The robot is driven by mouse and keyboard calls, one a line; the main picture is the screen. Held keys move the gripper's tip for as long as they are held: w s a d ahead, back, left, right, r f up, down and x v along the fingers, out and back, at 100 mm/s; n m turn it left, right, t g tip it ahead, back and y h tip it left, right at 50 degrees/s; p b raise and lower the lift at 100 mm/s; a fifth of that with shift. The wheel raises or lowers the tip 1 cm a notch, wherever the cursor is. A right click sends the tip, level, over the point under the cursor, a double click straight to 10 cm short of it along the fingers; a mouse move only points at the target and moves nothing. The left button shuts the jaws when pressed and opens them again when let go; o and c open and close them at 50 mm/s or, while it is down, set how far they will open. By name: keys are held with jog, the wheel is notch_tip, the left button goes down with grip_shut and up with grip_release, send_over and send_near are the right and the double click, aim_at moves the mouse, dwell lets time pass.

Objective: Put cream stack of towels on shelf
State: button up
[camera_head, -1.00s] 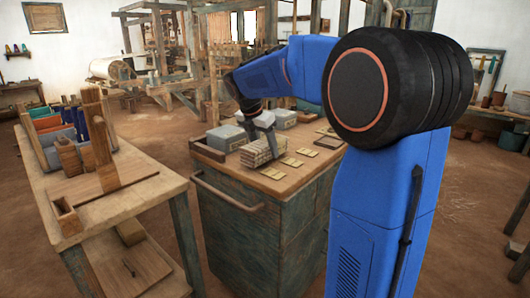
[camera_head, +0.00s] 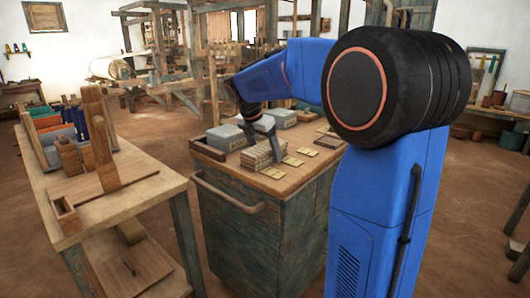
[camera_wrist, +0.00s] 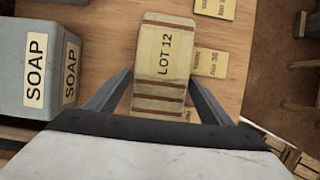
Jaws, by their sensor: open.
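The cream stack of towels (camera_head: 256,158) lies on the wooden top of a green cabinet (camera_head: 262,235). In the wrist view the stack (camera_wrist: 162,50) has brown bands and a "LOT 12" label. My gripper (camera_head: 264,139) is over the stack. In the wrist view its fingers (camera_wrist: 160,85) are apart, one on each side of the stack's near part. I cannot tell whether they touch it. I cannot tell which shelf is meant; a bench at the left has a lower shelf (camera_head: 108,262).
A grey box marked SOAP (camera_wrist: 15,65) stands left of the stack in the wrist view. Another grey box (camera_head: 282,118) stands behind. Several small labelled cards (camera_head: 292,161) lie to the right. The left bench (camera_head: 135,200) holds wooden blocks and bins. Brown floor lies between.

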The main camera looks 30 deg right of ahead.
jog(key=v, duration=1.1)
jog(key=shift+a+r, duration=0.15)
jog(key=shift+r, duration=0.05)
jog(key=shift+s+a+r, duration=0.1)
jog(key=shift+r, duration=0.05)
